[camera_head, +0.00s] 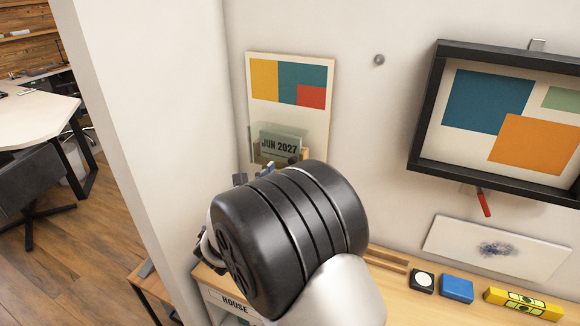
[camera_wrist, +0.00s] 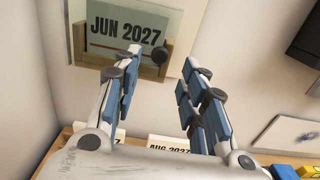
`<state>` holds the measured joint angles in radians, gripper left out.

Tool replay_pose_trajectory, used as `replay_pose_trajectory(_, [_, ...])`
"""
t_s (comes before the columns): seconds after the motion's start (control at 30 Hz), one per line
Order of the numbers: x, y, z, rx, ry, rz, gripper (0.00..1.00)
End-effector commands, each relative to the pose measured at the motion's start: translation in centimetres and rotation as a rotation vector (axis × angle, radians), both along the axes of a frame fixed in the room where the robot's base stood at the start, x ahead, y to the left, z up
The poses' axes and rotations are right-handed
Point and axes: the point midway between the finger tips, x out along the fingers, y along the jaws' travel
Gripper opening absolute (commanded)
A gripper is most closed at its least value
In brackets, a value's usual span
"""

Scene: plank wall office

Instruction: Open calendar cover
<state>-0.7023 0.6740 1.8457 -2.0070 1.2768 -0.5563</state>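The wall calendar (camera_head: 289,92) hangs in the head view, with yellow, teal and red blocks on its upper part. Its lower part holds a card reading JUN 2027 (camera_head: 280,146), behind what looks like a tinted see-through cover (camera_head: 257,152). In the wrist view the card (camera_wrist: 126,30) sits above a wooden ledge, and a round dark knob (camera_wrist: 159,54) shows near its right lower corner. My gripper (camera_wrist: 162,60) is open, its blue-padded fingers spread on either side of the knob in the picture. I cannot tell whether they touch anything. In the head view my wrist hides most of the gripper.
An AUG 2027 card (camera_wrist: 168,145) stands below the gripper. A black picture frame (camera_head: 430,110) hangs at right.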

Motion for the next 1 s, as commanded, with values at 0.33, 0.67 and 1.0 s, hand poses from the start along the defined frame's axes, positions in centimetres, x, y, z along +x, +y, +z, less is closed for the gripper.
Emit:
replay_pose_trajectory(0.33, [5.6,-2.1,-0.1,0.0,0.0,-0.002,0.39])
replay_pose_trajectory(0.67, [6.6,-2.4,0.0,-0.001,0.0,0.0,0.39])
replay_pose_trajectory(1.0, [6.6,-2.4,0.0,0.0,0.0,0.0,0.24])
